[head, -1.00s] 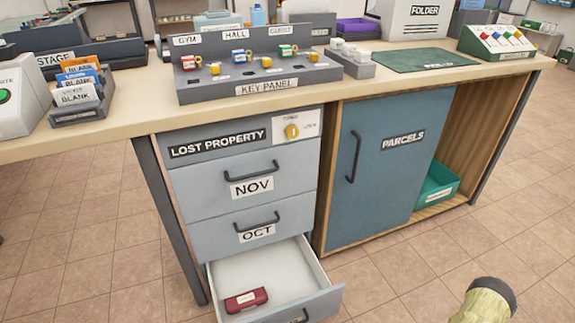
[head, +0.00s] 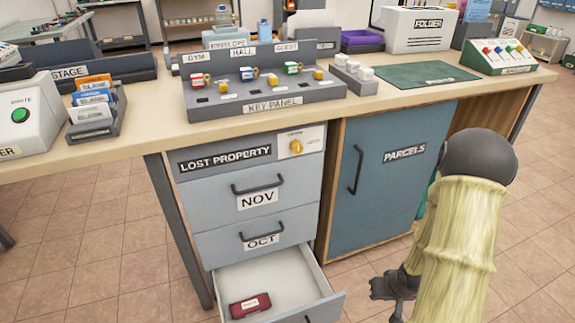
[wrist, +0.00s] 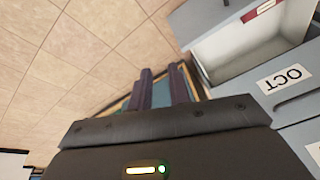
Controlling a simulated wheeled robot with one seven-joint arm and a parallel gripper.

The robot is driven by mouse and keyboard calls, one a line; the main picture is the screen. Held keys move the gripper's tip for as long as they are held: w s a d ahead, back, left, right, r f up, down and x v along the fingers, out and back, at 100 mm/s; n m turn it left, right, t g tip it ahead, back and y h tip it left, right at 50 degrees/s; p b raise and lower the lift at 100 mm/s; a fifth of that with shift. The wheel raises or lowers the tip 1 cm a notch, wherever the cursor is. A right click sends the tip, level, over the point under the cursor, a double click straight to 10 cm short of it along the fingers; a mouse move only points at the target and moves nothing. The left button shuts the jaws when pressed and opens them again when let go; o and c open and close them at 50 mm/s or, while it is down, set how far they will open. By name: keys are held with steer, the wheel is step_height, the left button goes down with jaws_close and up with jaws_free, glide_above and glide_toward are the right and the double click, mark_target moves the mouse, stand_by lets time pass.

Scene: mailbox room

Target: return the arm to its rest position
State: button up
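My arm (head: 460,245) rises at the right of the head view, in front of the parcels cabinet. My gripper (wrist: 161,72) shows in the wrist view with its two dark fingers a small gap apart and nothing between them. In the head view it is the dark shape low beside my arm, partly cut off by the bottom edge. It is right of the open drawer and apart from it.
The lowest drawer (head: 290,265) stands open with a dark red case (head: 250,306) inside; it also shows in the wrist view (wrist: 245,50). The OCT and NOV drawers are shut. The parcels door (head: 385,180) is shut. The desk top (head: 150,125) holds a key panel (head: 275,100).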

steer(key=s+a+r+p, duration=0.15)
steer(key=a+r, duration=0.25)
steer(key=r, duration=0.4)
steer(key=s+a+r+h+p, duration=0.1)
steer(key=s+a+r, duration=0.15)
steer(key=r, duration=0.55)
steer(key=s+a+r+p, duration=0.15)
steer(key=a+r, duration=0.25)
steer(key=r, duration=0.4)
step_height(320, 180, up, 38)
steer(key=p, duration=3.7)
steer(key=shift+s+f+n+g, duration=0.2)
steer(key=shift+n+g, duration=0.1)
